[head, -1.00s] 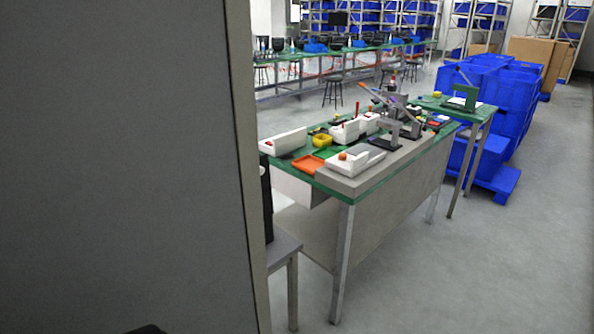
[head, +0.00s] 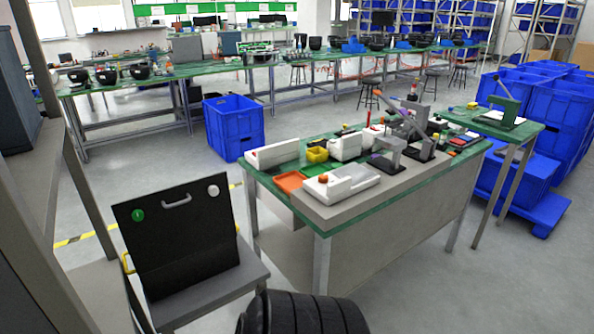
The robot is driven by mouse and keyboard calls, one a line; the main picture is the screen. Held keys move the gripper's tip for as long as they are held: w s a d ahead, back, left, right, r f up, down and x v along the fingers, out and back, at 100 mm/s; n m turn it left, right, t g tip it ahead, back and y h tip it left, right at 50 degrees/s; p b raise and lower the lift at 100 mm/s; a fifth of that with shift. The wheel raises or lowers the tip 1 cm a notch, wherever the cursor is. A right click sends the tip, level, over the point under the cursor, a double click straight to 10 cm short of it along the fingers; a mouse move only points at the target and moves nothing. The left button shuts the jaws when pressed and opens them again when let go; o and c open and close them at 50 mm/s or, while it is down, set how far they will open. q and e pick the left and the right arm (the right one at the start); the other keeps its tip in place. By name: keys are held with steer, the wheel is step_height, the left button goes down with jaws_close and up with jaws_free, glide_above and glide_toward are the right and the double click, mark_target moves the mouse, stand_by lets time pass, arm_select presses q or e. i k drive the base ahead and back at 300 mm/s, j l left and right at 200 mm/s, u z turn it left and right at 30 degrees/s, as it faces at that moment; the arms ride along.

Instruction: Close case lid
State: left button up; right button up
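A black case lid (head: 187,245) stands upright, leaning slightly, on a small grey table (head: 225,291) at the lower left. Its face toward me carries a grey handle, a green round mark at its upper left and a white round knob at its upper right. Small yellow parts show at its left and right edges. The rest of the case is hidden behind this panel. Neither gripper is in view. A black ribbed rounded part, which may be one of my arm links, shows at the bottom edge.
A green-topped workbench (head: 316,222) with white fixtures, an orange tray (head: 290,181) and a yellow bin (head: 317,154) stands to the right. A blue crate (head: 234,127) stands on the floor behind. A grey frame fills the left edge. Floor at the lower right is clear.

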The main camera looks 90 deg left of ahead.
mark_target(180, 222)
steer(key=z, duration=5.9)
